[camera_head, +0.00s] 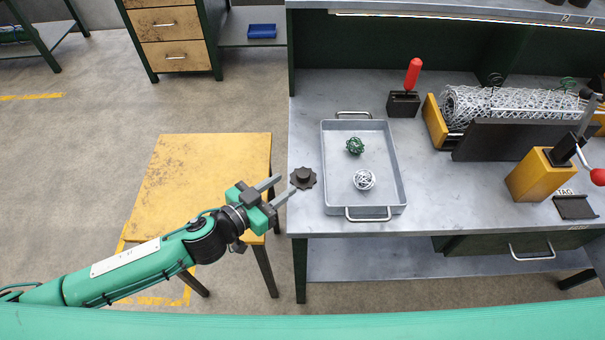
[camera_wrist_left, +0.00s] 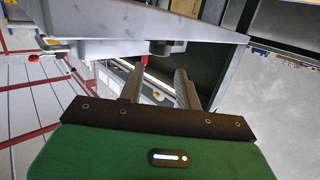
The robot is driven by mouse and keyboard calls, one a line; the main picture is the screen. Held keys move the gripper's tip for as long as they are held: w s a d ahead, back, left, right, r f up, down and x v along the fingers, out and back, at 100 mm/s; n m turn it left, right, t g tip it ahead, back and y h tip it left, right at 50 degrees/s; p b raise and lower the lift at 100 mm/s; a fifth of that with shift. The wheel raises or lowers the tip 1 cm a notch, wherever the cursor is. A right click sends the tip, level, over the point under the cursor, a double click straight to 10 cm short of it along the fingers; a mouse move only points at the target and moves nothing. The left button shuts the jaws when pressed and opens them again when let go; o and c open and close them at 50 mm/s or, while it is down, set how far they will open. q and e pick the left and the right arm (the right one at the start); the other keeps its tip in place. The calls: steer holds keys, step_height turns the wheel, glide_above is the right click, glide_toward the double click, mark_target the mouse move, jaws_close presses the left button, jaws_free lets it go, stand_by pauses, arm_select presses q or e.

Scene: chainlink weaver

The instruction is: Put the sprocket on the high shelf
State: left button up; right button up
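The sprocket (camera_head: 303,178) is a small dark toothed disc with a raised hub, at the left edge of the workbench top. It also shows in the left wrist view (camera_wrist_left: 160,47), beyond the fingers. My left gripper (camera_head: 289,184) is open and empty, its two fingers pointing at the sprocket from the left; the tips are close to it, and I cannot tell whether they touch. The fingers also show in the left wrist view (camera_wrist_left: 158,72). The high shelf (camera_head: 460,7) runs above the back of the bench, only partly in view. My right gripper is not in view.
A grey tray (camera_head: 341,195) with a green and a white wire ball stands right of the sprocket. Behind it is a red-handled tool (camera_head: 412,75); further right are a mesh roll (camera_head: 510,103) and a yellow press (camera_head: 538,175). A yellow stool (camera_head: 200,175) stands left of the bench.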

mark_target(298, 177)
arm_select(q)
steer(key=shift+x, duration=1.5)
steer(key=x, duration=0.3)
steer(key=p+x, duration=0.1)
steer(key=x, duration=0.1)
steer(key=shift+s+f, duration=0.1)
steer(key=shift+f, duration=0.15)
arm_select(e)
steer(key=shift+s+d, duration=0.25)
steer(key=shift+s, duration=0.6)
arm_select(q)
steer(key=shift+c, duration=0.2)
steer(key=c, duration=0.7)
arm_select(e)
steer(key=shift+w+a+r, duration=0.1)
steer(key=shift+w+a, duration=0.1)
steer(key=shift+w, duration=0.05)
